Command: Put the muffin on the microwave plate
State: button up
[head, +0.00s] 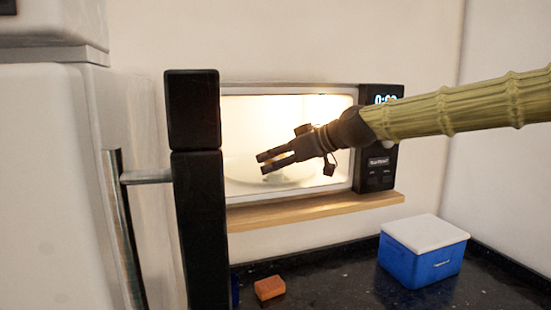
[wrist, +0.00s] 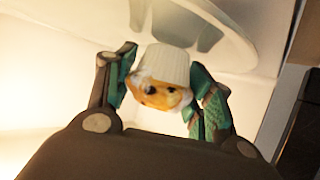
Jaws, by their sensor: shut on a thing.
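My gripper (head: 262,163) reaches into the open, lit microwave (head: 290,200) in the head view. In the wrist view my gripper (wrist: 163,90) is shut on the muffin (wrist: 164,70), which has a white paper liner and a golden top with dark spots. The muffin sits between the green finger pads. The pale round microwave plate (wrist: 236,40) lies beyond the muffin toward the upper right of the wrist view. The plate also shows in the head view (head: 236,172), partly behind my gripper. I cannot tell whether the muffin touches the plate.
The black microwave door (head: 200,190) stands open at the left, near a fridge handle (head: 122,225). A wooden shelf (head: 315,210) lies under the microwave. A blue box with a white lid (head: 422,262) and an orange sponge-like block (head: 269,288) rest on the dark counter (head: 330,285).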

jog(key=shift+f, duration=0.2)
jog(key=o, duration=0.6)
jog(key=shift+r, duration=0.25)
jog(key=shift+s+d, duration=0.1)
jog(key=shift+d, duration=0.15)
jog(key=b+v, duration=0.3)
jog(key=v, duration=0.8)
jog(key=shift+s+d+r, duration=0.15)
